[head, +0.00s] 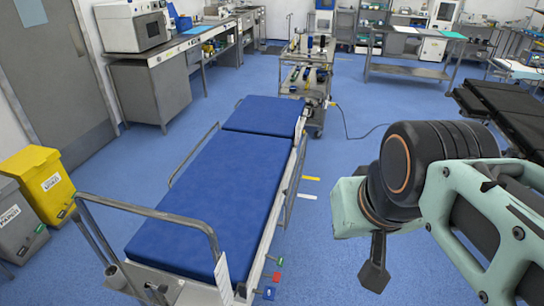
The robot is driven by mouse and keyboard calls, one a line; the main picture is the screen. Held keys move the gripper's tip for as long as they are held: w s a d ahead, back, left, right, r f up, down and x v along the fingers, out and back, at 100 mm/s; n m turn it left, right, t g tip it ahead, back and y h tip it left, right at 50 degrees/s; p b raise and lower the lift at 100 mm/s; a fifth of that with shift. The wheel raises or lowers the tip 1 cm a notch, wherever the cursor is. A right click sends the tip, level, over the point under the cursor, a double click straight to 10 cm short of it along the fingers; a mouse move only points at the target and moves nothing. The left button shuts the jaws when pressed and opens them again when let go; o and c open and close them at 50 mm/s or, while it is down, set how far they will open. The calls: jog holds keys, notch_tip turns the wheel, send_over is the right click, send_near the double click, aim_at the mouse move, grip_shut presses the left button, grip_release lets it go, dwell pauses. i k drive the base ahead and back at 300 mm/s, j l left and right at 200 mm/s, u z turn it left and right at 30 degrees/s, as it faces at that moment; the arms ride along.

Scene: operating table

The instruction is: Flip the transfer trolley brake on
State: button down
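The transfer trolley (215,185) stands in the middle of the floor with a blue mattress and metal side rails. At its near right corner, low down, are small coloured tabs that look like pedals: a red one (276,277), a blue one (268,292) and a small green one. I cannot tell which is the brake or how it is set. My arm comes in from the right. A dark tip that looks like my gripper (375,274) hangs below it, to the right of the tabs and apart from the trolley. Its fingers cannot be told apart.
Blue floor between the trolley and my arm is clear. A yellow bin (38,184) and a grey bin (17,222) stand at the left. An equipment cart (306,80) with a trailing cable stands beyond the trolley. A black operating table (505,105) is at the right.

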aim_at(277, 277)
jog(key=l+u, duration=0.45)
jog(key=l, duration=0.2)
jog(key=k, duration=0.65)
jog(key=i+l+u, duration=0.25)
jog(key=i+l, duration=0.25)
jog(key=i+l+u, duration=0.25)
jog(key=i+l, duration=0.4)
